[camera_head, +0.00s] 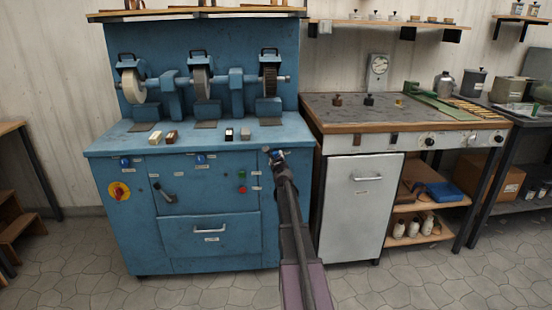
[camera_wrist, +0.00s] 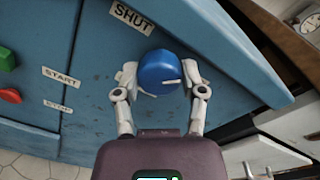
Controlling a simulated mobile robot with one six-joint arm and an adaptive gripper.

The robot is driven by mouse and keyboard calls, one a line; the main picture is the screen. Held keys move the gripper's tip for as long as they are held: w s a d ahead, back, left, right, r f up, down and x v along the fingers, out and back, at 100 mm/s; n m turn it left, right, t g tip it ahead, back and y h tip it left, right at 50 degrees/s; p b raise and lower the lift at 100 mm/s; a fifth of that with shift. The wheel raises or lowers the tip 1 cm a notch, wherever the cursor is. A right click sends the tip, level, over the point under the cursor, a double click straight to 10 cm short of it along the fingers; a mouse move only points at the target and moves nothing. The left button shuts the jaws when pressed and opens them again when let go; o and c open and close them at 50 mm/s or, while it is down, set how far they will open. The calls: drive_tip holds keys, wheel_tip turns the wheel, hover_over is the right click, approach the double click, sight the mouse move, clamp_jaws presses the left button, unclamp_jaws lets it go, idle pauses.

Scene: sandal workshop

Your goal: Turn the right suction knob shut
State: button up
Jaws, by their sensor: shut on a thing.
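The right suction knob (camera_wrist: 158,68) is round and blue, on the front panel of the blue grinding machine (camera_head: 212,229). In the wrist view, my gripper (camera_wrist: 160,80) has one finger on each side of the knob and is closed on it. A pale mark shows low on the knob's face, pointing roughly right in that view. A label reading SHUT (camera_wrist: 132,17) is on the panel beyond the knob.
Two other blue knobs, a left one (camera_head: 125,162) and a middle one (camera_head: 200,158), sit on the same panel. Green (camera_head: 242,175) and red (camera_head: 242,189) buttons are just left of my gripper. A workbench (camera_head: 340,127) with a white cabinet (camera_head: 362,205) stands close on the right.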

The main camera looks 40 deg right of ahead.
drive_tip(key=shift+w, duration=0.1)
drive_tip(key=o, duration=1.2)
drive_tip(key=shift+c, duration=0.2)
drive_tip(key=shift+s+a, duration=0.1)
drive_tip(key=shift+s, duration=0.1)
drive_tip(key=v, duration=0.7)
drive_tip(key=shift+f, duration=0.15)
